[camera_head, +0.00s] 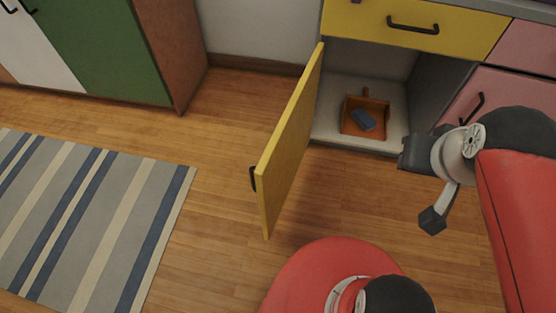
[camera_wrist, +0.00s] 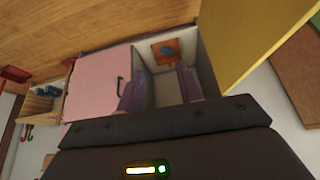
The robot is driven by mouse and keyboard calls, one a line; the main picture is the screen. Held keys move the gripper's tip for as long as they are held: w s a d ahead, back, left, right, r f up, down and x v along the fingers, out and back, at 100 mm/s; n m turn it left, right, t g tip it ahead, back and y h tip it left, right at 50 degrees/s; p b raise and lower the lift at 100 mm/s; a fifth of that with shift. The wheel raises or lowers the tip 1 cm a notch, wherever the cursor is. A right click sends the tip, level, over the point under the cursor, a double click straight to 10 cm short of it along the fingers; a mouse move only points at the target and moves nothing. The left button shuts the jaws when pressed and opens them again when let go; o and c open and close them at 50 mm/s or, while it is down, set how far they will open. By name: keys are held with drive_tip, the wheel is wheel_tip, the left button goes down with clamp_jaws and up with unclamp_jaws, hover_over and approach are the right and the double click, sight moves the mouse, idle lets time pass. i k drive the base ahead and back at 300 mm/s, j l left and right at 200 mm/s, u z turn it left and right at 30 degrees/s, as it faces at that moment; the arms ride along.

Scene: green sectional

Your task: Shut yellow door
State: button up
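The yellow door (camera_head: 289,140) stands swung wide open from the left side of its cabinet in the head view, its free edge out over the floor. Its dark handle (camera_head: 253,179) is on the left-facing side. The door also shows large at the right of the wrist view (camera_wrist: 248,38). My gripper (camera_wrist: 160,92) is open and empty in the wrist view, its two purplish fingers apart and facing the open cabinet (camera_head: 327,128). It appears apart from the door. The handle is not visible in the wrist view.
An orange tray (camera_head: 347,116) with a blue-grey object (camera_head: 363,120) lies inside the cabinet. A yellow drawer (camera_head: 400,25) above looks shut, and a pink door (camera_head: 505,100) is at right. A striped rug (camera_head: 85,220) lies left; wooden floor (camera_head: 215,145) beside the door is clear.

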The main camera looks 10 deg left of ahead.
sight(272, 179)
drive_tip(key=k+j+z, duration=0.1)
drive_tip(key=j, duration=0.25)
drive_tip(key=k+j+z, duration=0.1)
drive_tip(key=k+j, duration=0.35)
drive_tip(key=j, duration=0.25)
drive_tip(key=i+j+z, duration=0.1)
drive_tip(key=j, duration=0.3)
drive_tip(key=i+j+z, duration=0.15)
drive_tip(key=j, duration=0.2)
drive_tip(key=k+l, duration=0.45)
drive_tip(key=l, duration=0.1)
